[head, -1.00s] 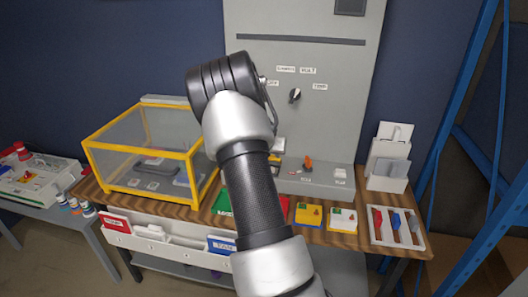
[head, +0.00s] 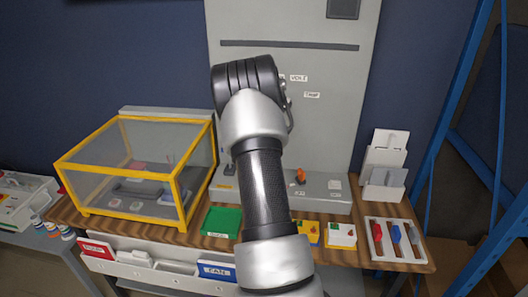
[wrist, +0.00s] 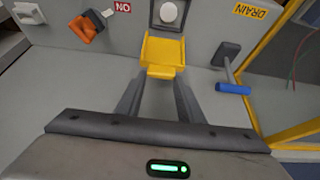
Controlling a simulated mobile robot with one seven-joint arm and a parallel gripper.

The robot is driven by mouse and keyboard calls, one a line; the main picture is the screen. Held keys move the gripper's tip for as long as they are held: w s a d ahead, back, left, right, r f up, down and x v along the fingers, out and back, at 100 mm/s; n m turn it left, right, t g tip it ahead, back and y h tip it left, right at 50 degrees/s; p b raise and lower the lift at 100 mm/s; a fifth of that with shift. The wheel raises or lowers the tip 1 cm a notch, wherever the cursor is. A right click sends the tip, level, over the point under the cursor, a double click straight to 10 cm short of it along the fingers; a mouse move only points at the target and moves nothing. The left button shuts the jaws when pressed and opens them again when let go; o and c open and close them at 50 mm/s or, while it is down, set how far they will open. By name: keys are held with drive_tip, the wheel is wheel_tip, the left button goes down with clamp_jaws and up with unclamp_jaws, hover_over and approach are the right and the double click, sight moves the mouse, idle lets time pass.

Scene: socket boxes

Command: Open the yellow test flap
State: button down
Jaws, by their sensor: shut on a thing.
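In the wrist view, the yellow test flap (wrist: 164,52) is on a grey surface at the upper middle, with a narrower lip toward me. A round white part (wrist: 169,12) shows just beyond it. My gripper (wrist: 160,85) reaches up from the bottom, its two fingers on either side of the flap's lip and shut on it. I cannot tell how far the flap is swung. In the head view, my arm hides the gripper and the flap.
In the wrist view, a blue-handled lever (wrist: 232,88) is right of the flap and an orange switch (wrist: 88,28) is at the upper left. In the head view, a yellow-framed clear case (head: 135,170) stands left of my arm; a tool tray (head: 397,257) lies right.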

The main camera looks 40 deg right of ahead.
drive_tip(key=shift+w+d+r, duration=0.2)
drive_tip(key=shift+w+d, duration=0.1)
drive_tip(key=shift+d, duration=0.05)
drive_tip(key=c, duration=1.2)
unclamp_jaws()
drive_tip(key=shift+f, duration=0.1)
drive_tip(key=v, duration=1.7)
drive_tip(key=shift+s+b, duration=0.15)
drive_tip(key=shift+b, duration=0.2)
drive_tip(key=shift+a, duration=0.2)
